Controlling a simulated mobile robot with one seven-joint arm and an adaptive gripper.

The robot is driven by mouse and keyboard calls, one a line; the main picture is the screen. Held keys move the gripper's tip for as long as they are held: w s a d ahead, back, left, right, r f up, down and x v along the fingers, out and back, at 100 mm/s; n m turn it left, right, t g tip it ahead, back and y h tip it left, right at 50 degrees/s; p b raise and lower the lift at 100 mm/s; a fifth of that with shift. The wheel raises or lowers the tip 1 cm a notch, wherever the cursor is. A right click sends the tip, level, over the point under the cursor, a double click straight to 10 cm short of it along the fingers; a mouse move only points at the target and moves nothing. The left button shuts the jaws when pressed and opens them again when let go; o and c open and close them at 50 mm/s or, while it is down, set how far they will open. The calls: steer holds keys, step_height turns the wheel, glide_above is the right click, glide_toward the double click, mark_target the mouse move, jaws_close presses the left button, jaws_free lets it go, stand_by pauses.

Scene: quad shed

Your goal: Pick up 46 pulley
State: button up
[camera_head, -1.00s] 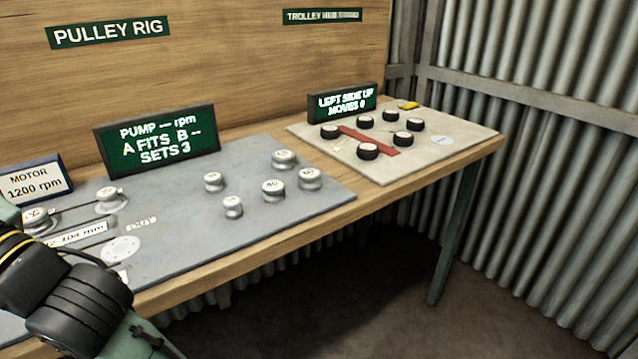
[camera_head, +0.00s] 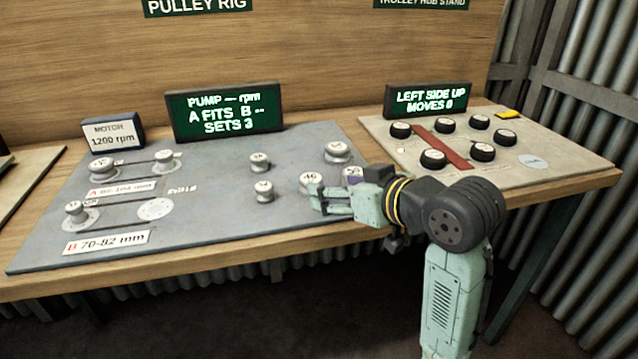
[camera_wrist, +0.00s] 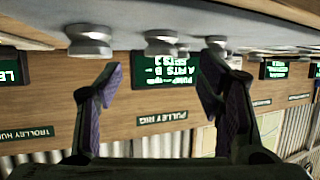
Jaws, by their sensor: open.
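A pale grey pulley (camera_head: 311,180) with a top mark that looks like 46 stands upright on the grey board, among several loose pulleys. My gripper (camera_head: 320,201) is open and empty, low over the board's front, with its fingers pointing left. In the head view, its fingertips are just in front of this pulley and partly overlap its lower edge; I cannot tell whether they touch. In the upside-down wrist view, my gripper's (camera_wrist: 158,90) spread fingers have a pulley (camera_wrist: 165,43) between and beyond them. No number is readable there.
Another pulley (camera_head: 352,174) stands close on the right, partly behind my gripper. Others stand behind (camera_head: 338,153) and left (camera_head: 264,190). The pump display (camera_head: 224,113) is at the back. The hub stand (camera_head: 545,145) with black hubs lies right.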

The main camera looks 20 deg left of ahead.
mark_target(313, 180)
steer(key=x, duration=0.5)
steer(key=p+x, duration=0.1)
steer(key=x, duration=0.1)
steer(key=shift+w+a+r, duration=0.1)
steer(key=shift+a+r, duration=0.2)
steer(key=shift+c, duration=0.2)
steer(key=c, duration=1.3)
steer(key=shift+o, duration=0.2)
steer(key=shift+r, duration=0.1)
steer(key=shift+r, duration=0.5)
steer(key=shift+s+r, duration=0.15)
steer(key=shift+r, duration=0.45)
steer(key=shift+s+r, duration=0.15)
steer(key=shift+r, duration=0.5)
steer(key=s+r+b, duration=0.1)
steer(key=s+b, duration=0.5)
steer(key=s, duration=0.9)
steer(key=shift+s+d+b, duration=0.2)
steer(key=shift+d+b, duration=0.05)
steer(key=shift+b, duration=0.15)
